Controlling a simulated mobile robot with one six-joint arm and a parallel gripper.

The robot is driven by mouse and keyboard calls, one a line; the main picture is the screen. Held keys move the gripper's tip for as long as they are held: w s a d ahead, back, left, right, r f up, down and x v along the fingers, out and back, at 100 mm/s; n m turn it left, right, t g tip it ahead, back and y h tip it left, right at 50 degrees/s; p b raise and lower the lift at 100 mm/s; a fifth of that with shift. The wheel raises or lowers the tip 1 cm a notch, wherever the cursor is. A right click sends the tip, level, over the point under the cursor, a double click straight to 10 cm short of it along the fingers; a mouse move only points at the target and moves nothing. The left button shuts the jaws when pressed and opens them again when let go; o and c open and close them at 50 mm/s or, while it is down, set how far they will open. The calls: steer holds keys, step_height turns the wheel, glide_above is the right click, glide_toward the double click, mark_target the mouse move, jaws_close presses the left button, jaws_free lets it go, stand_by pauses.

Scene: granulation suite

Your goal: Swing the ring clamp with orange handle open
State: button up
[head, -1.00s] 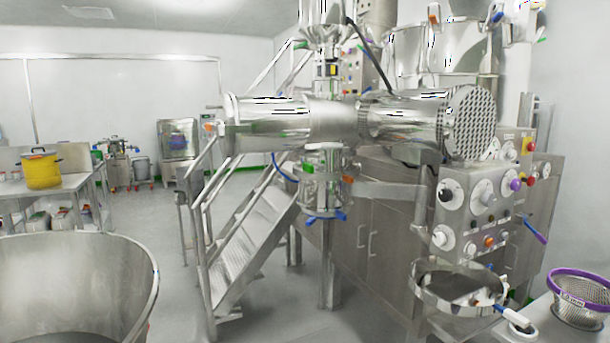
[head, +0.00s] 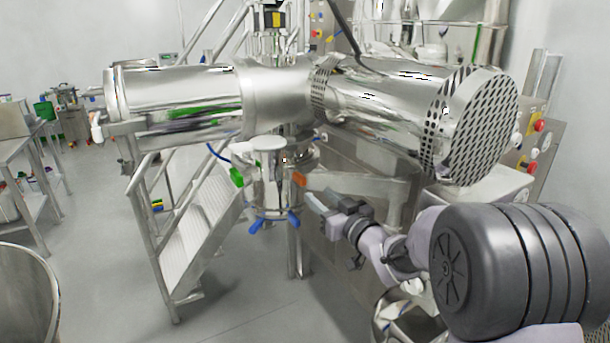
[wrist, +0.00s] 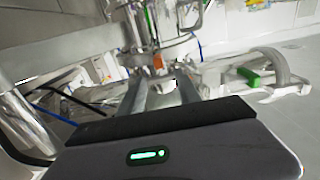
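The ring clamp's orange handle (head: 299,178) shows at the right side of the steel discharge assembly (head: 268,190) below the big horizontal cylinder. The clamp band is too small to tell whether it is closed. In the wrist view the orange handle (wrist: 158,62) lies just beyond the fingertips, roughly centred between them. My gripper (head: 318,197) is just right of and slightly below the handle in the head view. In the wrist view my gripper (wrist: 160,82) has its two fingers apart with nothing between them. Contact with the handle is not visible.
A green handle (head: 237,177) and blue handles (head: 274,222) sit on the same assembly. The steel cylinder (head: 280,95) runs above my arm. Stairs (head: 195,225) stand to the left, cabinets (head: 335,250) behind.

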mark_target(304, 182)
steer(key=x, duration=1.2)
steer(key=shift+b, duration=0.35)
jaws_close()
stand_by(0.6)
